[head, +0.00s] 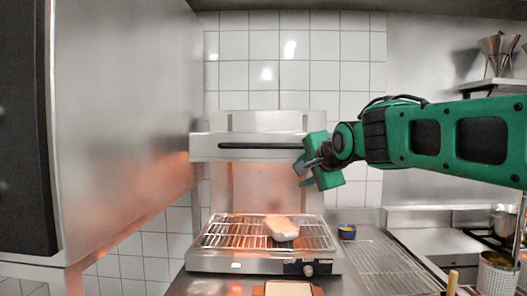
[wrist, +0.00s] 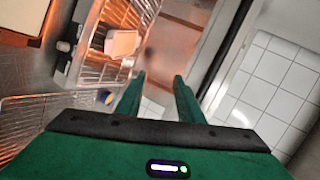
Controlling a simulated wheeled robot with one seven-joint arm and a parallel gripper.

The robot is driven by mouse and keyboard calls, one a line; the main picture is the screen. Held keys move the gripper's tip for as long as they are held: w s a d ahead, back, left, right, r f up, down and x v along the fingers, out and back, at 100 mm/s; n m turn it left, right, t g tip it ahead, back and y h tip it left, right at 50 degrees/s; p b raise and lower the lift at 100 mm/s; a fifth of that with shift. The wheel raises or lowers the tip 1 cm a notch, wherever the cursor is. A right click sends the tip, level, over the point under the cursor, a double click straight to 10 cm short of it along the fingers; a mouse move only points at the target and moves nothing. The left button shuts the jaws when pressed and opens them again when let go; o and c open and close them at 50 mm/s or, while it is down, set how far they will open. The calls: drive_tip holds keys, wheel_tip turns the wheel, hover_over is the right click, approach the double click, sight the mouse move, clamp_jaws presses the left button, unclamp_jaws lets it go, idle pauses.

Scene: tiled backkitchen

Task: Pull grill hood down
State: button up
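The grill (head: 265,262) is a steel unit with a wire rack on the counter. Its hood (head: 255,128) is a steel box raised well above the rack, with a dark horizontal bar handle (head: 255,146) along its front. My gripper (head: 304,164) is at the right end of the handle, reaching in from the right. In the wrist view my gripper (wrist: 160,78) has its two green fingers apart with nothing seen between them. The handle appears there as a dark slanted bar (wrist: 222,58) to the right of the fingers. Whether a finger touches it, I cannot tell.
A pale block (head: 281,229) lies on the grill rack, also seen in the wrist view (wrist: 121,43). A large steel cabinet (head: 125,120) fills the left. A cream board (head: 288,289) lies in front.

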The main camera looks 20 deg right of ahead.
sight(266, 146)
drive_tip(key=w+a+r+m+t+y, duration=0.2)
drive_tip(key=w+a+r+t, duration=0.15)
drive_tip(key=a+r, duration=0.35)
drive_tip(key=shift+g, duration=0.45)
drive_tip(key=w, duration=1)
drive_tip(key=shift+f, duration=0.35)
drive_tip(key=shift+d, duration=0.1)
drive_tip(key=shift+c, duration=0.3)
